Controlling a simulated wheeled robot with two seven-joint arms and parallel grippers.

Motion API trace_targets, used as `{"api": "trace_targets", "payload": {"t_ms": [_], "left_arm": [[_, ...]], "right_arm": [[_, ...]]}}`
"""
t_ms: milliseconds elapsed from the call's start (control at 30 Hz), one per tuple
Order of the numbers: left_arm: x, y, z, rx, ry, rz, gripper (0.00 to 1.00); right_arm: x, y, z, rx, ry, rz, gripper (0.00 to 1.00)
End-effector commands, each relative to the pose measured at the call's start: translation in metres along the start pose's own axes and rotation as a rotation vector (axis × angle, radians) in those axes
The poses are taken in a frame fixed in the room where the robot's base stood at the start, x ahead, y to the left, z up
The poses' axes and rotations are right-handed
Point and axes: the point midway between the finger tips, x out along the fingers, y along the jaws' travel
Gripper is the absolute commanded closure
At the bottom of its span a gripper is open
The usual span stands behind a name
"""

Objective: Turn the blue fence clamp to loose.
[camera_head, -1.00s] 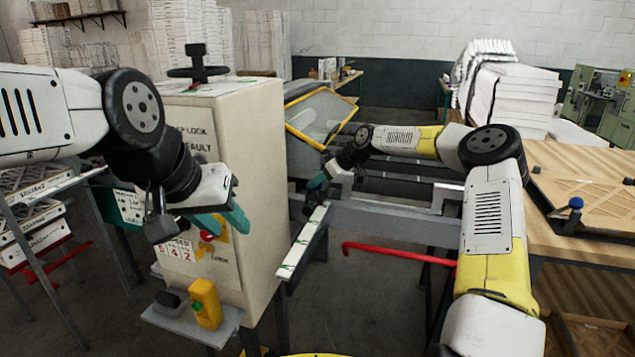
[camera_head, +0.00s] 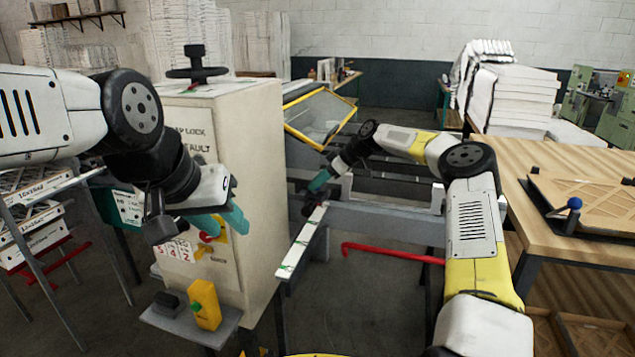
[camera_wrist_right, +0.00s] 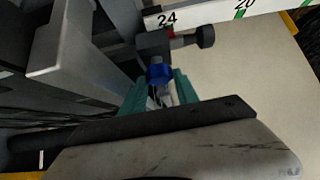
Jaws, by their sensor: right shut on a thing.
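The blue fence clamp (camera_wrist_right: 159,73) shows in the right wrist view as a short blue knob on a dark block (camera_wrist_right: 154,44) below the white scale rail (camera_wrist_right: 222,12). My right gripper (camera_wrist_right: 160,88) is shut on it, with a teal finger at each side. In the head view the right gripper (camera_head: 318,184) is at the far end of the scale rail (camera_head: 302,243); the clamp cannot be made out there. My left gripper (camera_head: 222,222) is in front of the cream cabinet, its teal fingers apart with nothing seen between them.
The cream cabinet (camera_head: 262,190) stands left of the rail, with a red button (camera_head: 207,237) near my left gripper. A yellow switch box (camera_head: 206,304) sits on a low shelf. A red bar (camera_head: 392,254) crosses under the machine. A wooden table (camera_head: 545,160) stands at right.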

Motion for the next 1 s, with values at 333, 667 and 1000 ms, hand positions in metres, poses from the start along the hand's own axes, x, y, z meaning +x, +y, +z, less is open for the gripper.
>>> {"api": "trace_targets", "payload": {"t_ms": [333,667,1000], "left_arm": [[0.0,0.0,0.0,0.0,0.0,0.0,0.64],[0.0,0.0,0.0,0.0,0.0,0.0,0.64],[0.0,0.0,0.0,0.0,0.0,0.0,0.64]], "right_arm": [[0.0003,0.0008,0.0017,0.0,-0.003,0.002,0.42],[-0.0008,0.0004,-0.0001,0.015,-0.001,0.02,0.42],[-0.0015,-0.0029,0.0006,0.19,-0.005,0.201,0.42]]}}
